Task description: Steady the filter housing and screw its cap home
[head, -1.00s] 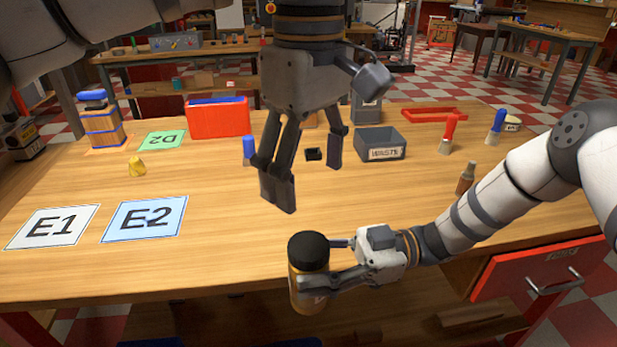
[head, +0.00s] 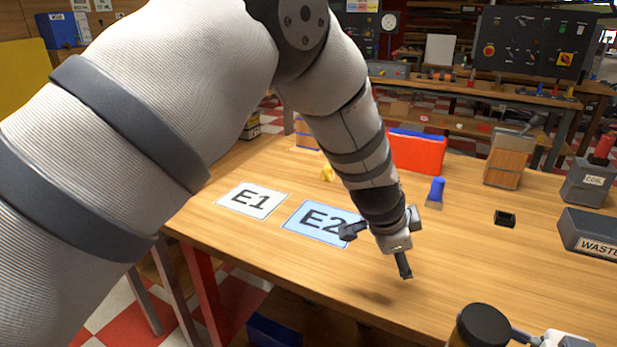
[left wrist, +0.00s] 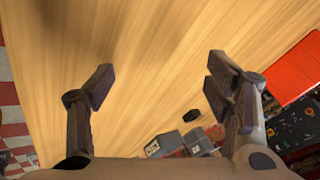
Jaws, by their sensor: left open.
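The filter housing's black cap (head: 482,324) shows at the bottom edge of the head view. It sits on top of the housing (head: 455,340), most of which is cut off by the frame. How far the cap is screwed on cannot be told. My right gripper (head: 522,338), only partly in view, is beside the housing just below the cap and appears to grip it. My left gripper (head: 403,268) points down over the table, left of and beyond the housing, apart from it. In the left wrist view its fingers (left wrist: 162,84) are spread with nothing between them.
The wooden table (head: 300,260) has clear room under my left gripper. The E2 mat (head: 312,217) and E1 mat (head: 250,200) lie to its left.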

